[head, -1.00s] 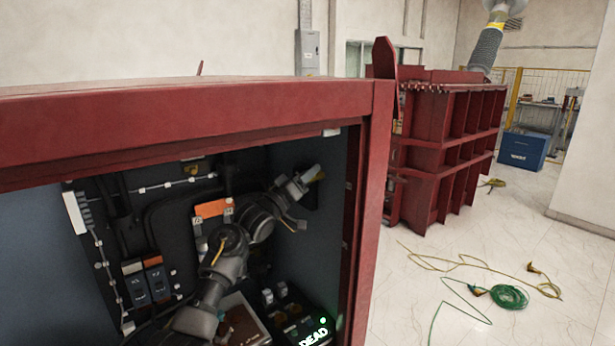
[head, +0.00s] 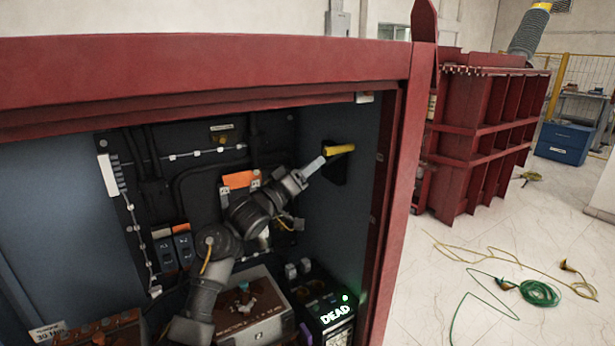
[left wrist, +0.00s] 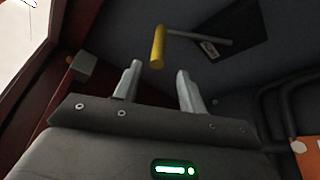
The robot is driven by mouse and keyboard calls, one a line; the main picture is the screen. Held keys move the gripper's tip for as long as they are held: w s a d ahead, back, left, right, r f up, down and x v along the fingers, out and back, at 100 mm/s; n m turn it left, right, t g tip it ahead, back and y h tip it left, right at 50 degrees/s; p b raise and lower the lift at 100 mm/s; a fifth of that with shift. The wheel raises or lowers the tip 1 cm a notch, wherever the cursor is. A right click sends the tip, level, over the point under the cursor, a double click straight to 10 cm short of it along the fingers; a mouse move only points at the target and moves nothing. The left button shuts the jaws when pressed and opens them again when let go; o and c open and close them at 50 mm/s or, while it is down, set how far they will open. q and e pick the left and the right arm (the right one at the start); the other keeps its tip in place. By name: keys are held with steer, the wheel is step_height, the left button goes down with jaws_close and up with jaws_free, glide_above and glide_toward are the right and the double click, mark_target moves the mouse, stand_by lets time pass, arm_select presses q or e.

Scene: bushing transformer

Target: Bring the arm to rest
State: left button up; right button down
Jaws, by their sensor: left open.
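My left arm reaches into the red cabinet (head: 230,62). My left gripper (head: 318,166) is open in front of the cabinet's right inner wall. A yellow handle (head: 340,149) on a dark mount is just beyond its fingertips. In the left wrist view, the two fingers (left wrist: 158,76) stand apart with nothing held between them. There the yellow handle (left wrist: 158,45) hangs on a grey rod, past the fingertips. I cannot tell from the views exactly how wide the gap is. My right gripper is not in view.
A box with a lit DEAD display (head: 335,314) stands low in the cabinet, next to a metal box (head: 250,312). An orange label (head: 240,180) and switches (head: 172,250) are on the back panel. Green cable (head: 540,293) lies on the floor outside, right.

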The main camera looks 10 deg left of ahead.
arm_select(q)
steer(key=shift+s+a+f, duration=0.1)
steer(key=shift+s+a, duration=0.15)
steer(key=shift+s, duration=0.05)
